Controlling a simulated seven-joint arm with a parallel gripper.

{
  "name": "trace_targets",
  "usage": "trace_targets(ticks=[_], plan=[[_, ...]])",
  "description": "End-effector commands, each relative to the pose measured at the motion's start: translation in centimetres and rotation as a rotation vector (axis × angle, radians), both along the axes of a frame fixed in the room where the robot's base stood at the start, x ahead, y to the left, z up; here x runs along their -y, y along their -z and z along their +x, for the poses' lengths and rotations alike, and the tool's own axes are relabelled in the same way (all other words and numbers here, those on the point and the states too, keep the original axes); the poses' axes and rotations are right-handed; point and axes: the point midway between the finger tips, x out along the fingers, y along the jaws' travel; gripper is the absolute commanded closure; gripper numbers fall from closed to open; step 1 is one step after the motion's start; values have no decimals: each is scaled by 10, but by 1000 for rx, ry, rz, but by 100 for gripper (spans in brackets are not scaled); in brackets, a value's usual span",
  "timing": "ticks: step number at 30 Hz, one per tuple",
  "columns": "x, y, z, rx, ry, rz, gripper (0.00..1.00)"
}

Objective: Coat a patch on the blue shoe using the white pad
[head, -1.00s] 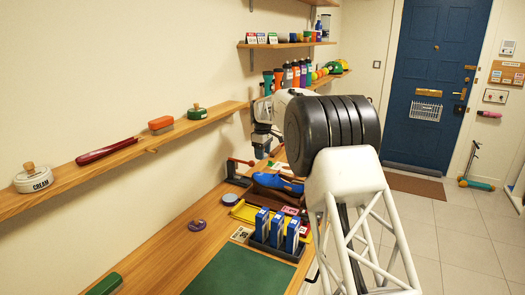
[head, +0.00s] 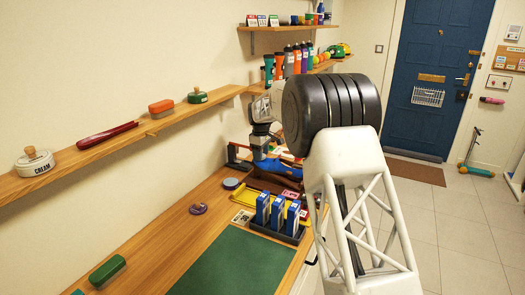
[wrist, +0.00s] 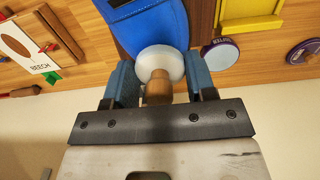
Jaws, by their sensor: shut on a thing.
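The blue shoe (head: 283,165) sits on the bench, partly hidden by my arm in the head view. In the wrist view the shoe (wrist: 145,28) lies just beyond the pad. The white pad (wrist: 161,62) is round with a wooden knob. My gripper (wrist: 158,88) is shut on that knob, between its blue fingers. The pad overlaps the end of the shoe in the wrist view; I cannot tell whether they touch. In the head view my gripper (head: 258,148) is at the shoe's left end, and the pad cannot be made out.
A dark tray with blue-and-white boxes (head: 278,211), a yellow tray (head: 243,194) and a round tin (head: 231,183) stand near the shoe. A green mat (head: 232,262) lies in front. A wall shelf (head: 120,142) holds a cream pot (head: 34,164) and brushes.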

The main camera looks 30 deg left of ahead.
Motion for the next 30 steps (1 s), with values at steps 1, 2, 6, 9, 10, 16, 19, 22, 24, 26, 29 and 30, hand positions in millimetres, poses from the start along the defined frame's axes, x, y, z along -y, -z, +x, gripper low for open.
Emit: trace_targets(ticks=[1,2,6,9,10,16,19,22,24,26,29,30], plan=[[1,1,-3,-1,0,-1,71],[1,0,-4,-1,0,-1,71],[2,1,-12,-2,0,-2,71],[3,1,-18,-2,0,-2,71],[3,1,-20,-2,0,-2,71],[4,0,-25,-1,0,0,71],[3,2,-19,-2,0,-1,71],[2,-1,-14,-2,0,-1,71],[2,0,-10,-2,1,-1,71],[1,0,-7,-2,1,-1,71],[1,1,-1,-1,1,-1,71],[0,2,1,-2,1,-1,71]])
